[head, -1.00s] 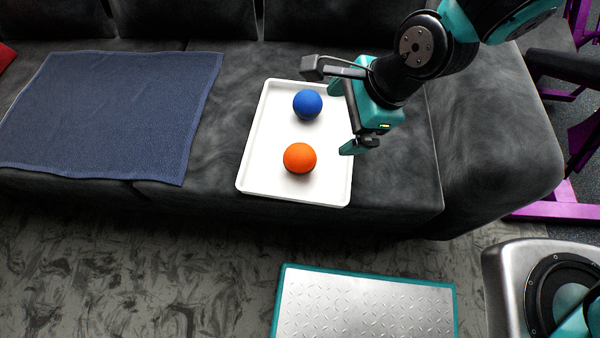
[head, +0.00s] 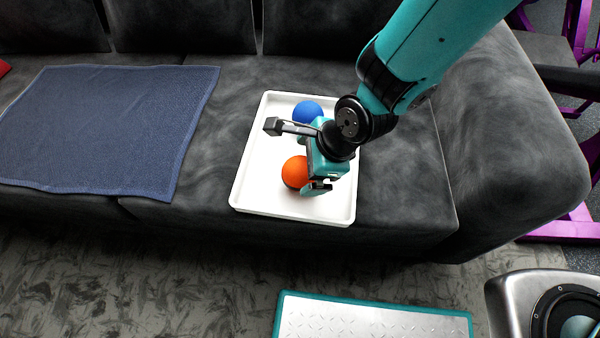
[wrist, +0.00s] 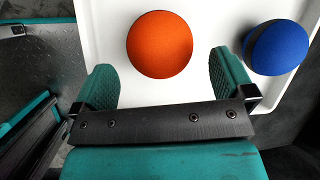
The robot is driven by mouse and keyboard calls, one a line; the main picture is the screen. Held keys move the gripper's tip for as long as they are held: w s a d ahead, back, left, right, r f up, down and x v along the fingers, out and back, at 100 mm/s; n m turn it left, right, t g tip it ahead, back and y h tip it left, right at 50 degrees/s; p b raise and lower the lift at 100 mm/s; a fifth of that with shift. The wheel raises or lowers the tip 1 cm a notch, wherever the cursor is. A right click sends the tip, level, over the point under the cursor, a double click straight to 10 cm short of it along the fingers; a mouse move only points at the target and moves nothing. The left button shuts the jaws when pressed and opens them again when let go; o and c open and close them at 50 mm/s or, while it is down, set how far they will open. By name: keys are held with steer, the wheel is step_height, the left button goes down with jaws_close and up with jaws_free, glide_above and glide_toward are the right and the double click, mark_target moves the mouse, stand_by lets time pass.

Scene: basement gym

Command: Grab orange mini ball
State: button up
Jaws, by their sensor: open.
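The orange mini ball (head: 295,172) sits in the white tray on the sofa. In the wrist view the orange ball (wrist: 160,45) lies just ahead of the fingertips, between their lines. My gripper (head: 310,162) is over the tray, close to the ball, and hides part of it in the head view. In the wrist view my gripper (wrist: 165,82) has its two teal fingers spread wide with nothing between them. I cannot tell whether a finger touches the ball.
A blue ball (head: 307,112) sits in the white tray (head: 256,190), behind the orange one; in the wrist view the blue ball (wrist: 276,48) is right of the right finger. A blue towel (head: 105,125) lies on the sofa (head: 415,175) at left.

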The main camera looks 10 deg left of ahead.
mark_target(301, 172)
steer(key=b+x, duration=0.2)
steer(key=x, duration=0.3)
steer(key=shift+d, duration=0.1)
steer(key=shift+r, duration=0.1)
steer(key=c, duration=0.8)
